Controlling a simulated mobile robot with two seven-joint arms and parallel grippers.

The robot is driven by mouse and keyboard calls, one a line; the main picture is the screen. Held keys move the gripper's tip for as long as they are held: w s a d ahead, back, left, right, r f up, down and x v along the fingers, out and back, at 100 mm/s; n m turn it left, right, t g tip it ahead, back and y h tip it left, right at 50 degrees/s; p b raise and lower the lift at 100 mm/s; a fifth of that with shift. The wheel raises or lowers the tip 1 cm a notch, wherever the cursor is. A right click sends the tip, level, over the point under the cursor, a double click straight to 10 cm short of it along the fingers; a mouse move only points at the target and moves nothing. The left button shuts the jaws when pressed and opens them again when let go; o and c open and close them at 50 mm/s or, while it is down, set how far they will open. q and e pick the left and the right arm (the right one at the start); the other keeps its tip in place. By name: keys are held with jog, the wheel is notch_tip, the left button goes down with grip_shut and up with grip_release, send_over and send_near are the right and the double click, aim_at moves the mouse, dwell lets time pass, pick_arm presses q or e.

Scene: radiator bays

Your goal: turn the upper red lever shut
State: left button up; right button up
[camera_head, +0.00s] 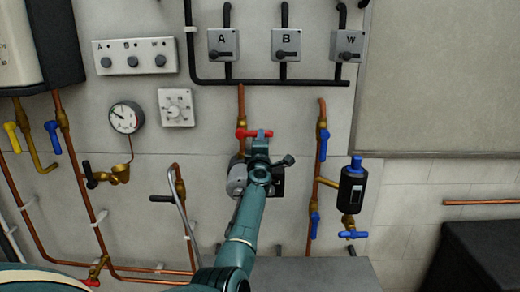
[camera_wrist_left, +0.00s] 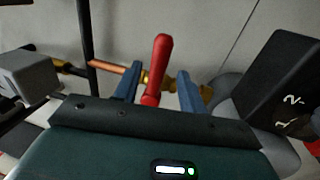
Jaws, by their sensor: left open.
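The upper red lever (camera_head: 265,133) sits on a vertical copper pipe (camera_head: 241,105) in the middle of the head view and appears to lie crosswise to it. My left gripper (camera_head: 259,146) is at the lever, its arm reaching up from below and hiding part of the valve. In the left wrist view, the red lever (camera_wrist_left: 158,62) stands between the two blue-grey fingers of my left gripper (camera_wrist_left: 157,88). The fingers are open, with a gap on each side of the lever. A lower red lever (camera_head: 91,283) shows at bottom left. My right gripper is not in view.
A grey motor-like housing (camera_head: 237,180) is close beside my left gripper. To the right are a pipe with a blue lever (camera_head: 323,143) and a black filter (camera_head: 352,188). A gauge (camera_head: 126,117) and switch boxes (camera_head: 286,45) are on the wall. A dark block (camera_wrist_left: 280,85) is near the wrist.

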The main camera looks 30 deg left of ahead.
pick_arm(q)
jog(key=v, duration=0.8)
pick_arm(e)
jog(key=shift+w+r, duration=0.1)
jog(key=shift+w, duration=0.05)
